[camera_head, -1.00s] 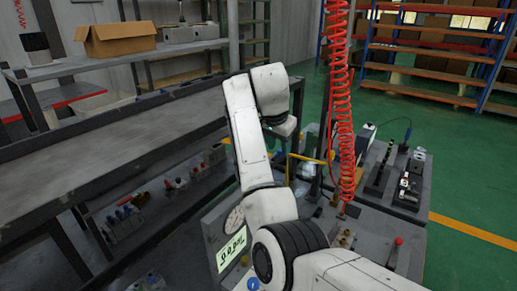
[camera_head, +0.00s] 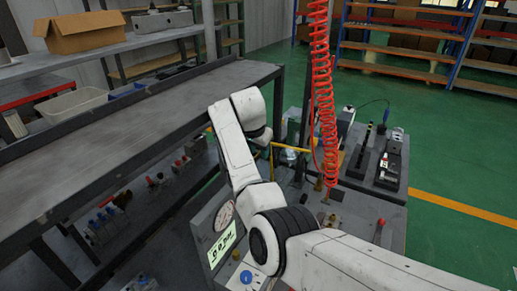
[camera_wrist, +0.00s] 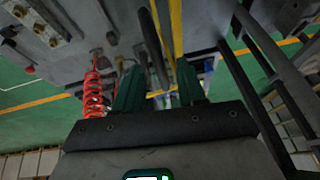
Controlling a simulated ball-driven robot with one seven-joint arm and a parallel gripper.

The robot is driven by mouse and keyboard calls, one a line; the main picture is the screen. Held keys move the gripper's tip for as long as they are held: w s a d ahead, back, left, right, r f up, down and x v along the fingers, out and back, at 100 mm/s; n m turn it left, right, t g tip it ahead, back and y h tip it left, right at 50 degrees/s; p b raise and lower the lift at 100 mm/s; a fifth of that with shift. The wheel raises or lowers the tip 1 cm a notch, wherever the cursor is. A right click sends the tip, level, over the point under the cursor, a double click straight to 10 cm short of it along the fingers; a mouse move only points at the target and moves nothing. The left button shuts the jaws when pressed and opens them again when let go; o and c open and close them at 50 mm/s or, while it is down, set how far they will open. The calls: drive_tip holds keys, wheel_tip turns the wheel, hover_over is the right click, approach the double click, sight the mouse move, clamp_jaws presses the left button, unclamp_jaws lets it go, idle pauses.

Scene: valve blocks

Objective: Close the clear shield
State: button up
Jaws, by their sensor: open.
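The wrist view shows a yellow bar (camera_wrist: 177,30) and a dark bar (camera_wrist: 152,45) ahead of the fingers. My gripper (camera_wrist: 160,88) shows two green fingers, apart, with no object clearly held between them. I cannot tell whether they touch the bars. In the head view the fingers are hidden behind my wrist.
A red coiled hose (camera_head: 322,90) hangs right of my arm. A long grey table (camera_head: 120,140) fills the left. The machine bench (camera_head: 385,215) carries fittings, a gauge (camera_head: 224,215) and a display (camera_head: 222,245). Green floor (camera_head: 460,165) is open at right.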

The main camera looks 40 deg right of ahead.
drive_tip(key=shift+d+f, duration=0.15)
drive_tip(key=shift+f, duration=0.2)
drive_tip(key=shift+c, duration=0.2)
clamp_jaws()
